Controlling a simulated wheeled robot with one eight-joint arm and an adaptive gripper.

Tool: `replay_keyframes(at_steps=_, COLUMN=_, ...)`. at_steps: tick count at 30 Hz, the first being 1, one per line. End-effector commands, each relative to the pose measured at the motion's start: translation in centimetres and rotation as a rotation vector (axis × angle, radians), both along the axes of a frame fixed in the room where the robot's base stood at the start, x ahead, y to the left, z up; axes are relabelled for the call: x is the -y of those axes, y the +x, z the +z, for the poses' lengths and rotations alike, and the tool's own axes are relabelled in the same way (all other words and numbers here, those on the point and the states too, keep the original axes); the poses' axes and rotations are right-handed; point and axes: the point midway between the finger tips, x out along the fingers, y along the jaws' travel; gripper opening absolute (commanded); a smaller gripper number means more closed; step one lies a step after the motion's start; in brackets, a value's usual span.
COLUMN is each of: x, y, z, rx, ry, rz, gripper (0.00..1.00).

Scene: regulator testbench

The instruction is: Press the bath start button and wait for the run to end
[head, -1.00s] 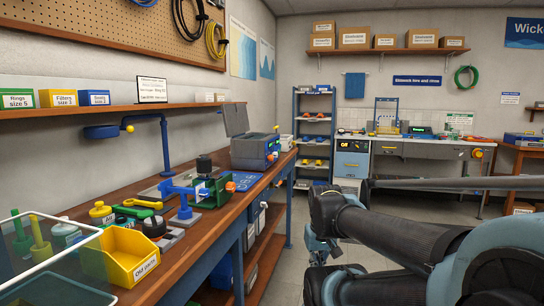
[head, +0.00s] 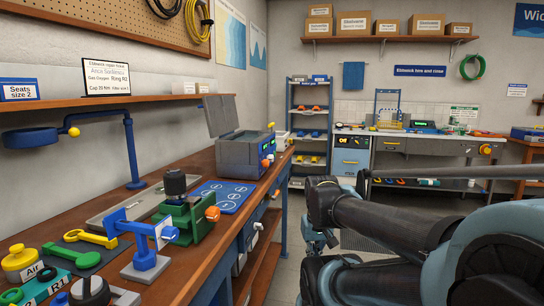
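A grey and blue bench unit (head: 243,154) with its lid raised stands on the long wooden bench left of centre. It looks like the bath. Its front has an orange knob (head: 271,126) and a small green-lit display (head: 267,146); no start button can be made out at this size. My arm crosses the lower right of the head view, apart from the bench.
A blue mat with marked circles (head: 223,195), a green vise (head: 187,217) and a blue stand (head: 146,250) sit on the wooden bench (head: 185,272). A shelf rack (head: 310,131) stands behind. A cabinet with an "Off" display (head: 352,155) is at the back wall. Floor shows beside the bench.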

Motion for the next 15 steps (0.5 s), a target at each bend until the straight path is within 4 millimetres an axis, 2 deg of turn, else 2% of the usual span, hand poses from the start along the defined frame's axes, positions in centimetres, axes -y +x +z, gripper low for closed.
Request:
replay_keyframes(at_steps=12, x=-0.01, y=0.00, z=-0.01, rx=0.000, ry=0.000, rz=0.000, gripper=0.00)
replay_keyframes(at_steps=15, x=-0.20, y=-0.51, z=0.71, rx=0.017, ry=0.011, rz=-0.001, gripper=0.00)
